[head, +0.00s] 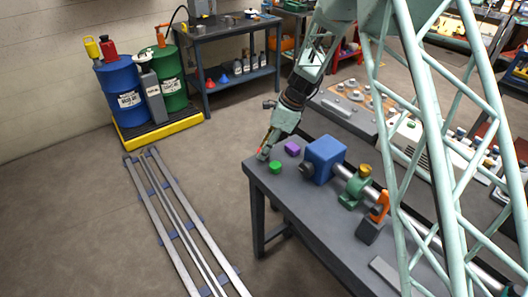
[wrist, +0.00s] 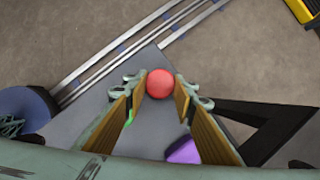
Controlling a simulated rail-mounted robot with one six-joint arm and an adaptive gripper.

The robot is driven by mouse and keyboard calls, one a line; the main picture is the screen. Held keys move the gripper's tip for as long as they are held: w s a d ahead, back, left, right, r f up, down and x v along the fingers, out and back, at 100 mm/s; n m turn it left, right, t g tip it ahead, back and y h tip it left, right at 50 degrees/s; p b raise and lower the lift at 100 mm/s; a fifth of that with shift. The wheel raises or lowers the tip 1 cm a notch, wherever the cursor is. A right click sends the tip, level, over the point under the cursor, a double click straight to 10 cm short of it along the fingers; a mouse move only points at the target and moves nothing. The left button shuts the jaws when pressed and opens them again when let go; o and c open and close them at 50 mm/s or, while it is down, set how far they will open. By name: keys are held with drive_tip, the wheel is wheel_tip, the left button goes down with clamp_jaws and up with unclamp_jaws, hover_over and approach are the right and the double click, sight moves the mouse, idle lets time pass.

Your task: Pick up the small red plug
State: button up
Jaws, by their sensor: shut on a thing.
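The small red plug (wrist: 160,84) shows as a round red top between the two fingertips in the wrist view. My gripper (wrist: 158,92) is shut on it, with one finger on each side. In the head view my gripper (head: 263,154) is at the far left corner of the grey workbench (head: 300,196), pointing down. Only a speck of red shows by the fingers there. I cannot tell whether the plug touches the bench top.
A green block (head: 275,167) and a purple block (head: 292,148) stand close beside my gripper. A blue motor housing (head: 324,160) with a shaft is to the right. Floor rails (head: 180,225) run left of the bench. Drums (head: 121,86) stand farther back.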

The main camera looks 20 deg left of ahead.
wheel_tip(320, 180, up, 2)
drive_tip(key=shift+r+p, duration=0.15)
drive_tip(key=shift+p, duration=0.15)
drive_tip(key=shift+s+d, duration=0.4)
drive_tip(key=shift+s, duration=0.15)
drive_tip(key=s+d, duration=0.2)
drive_tip(key=s, duration=0.2)
drive_tip(key=s+d, duration=0.3)
drive_tip(key=s, duration=0.1)
drive_tip(key=s+d+r+p, duration=0.1)
drive_tip(key=s+d, duration=0.2)
drive_tip(key=s, duration=0.1)
drive_tip(key=shift+d+r, duration=0.1)
drive_tip(key=shift+d, duration=0.1)
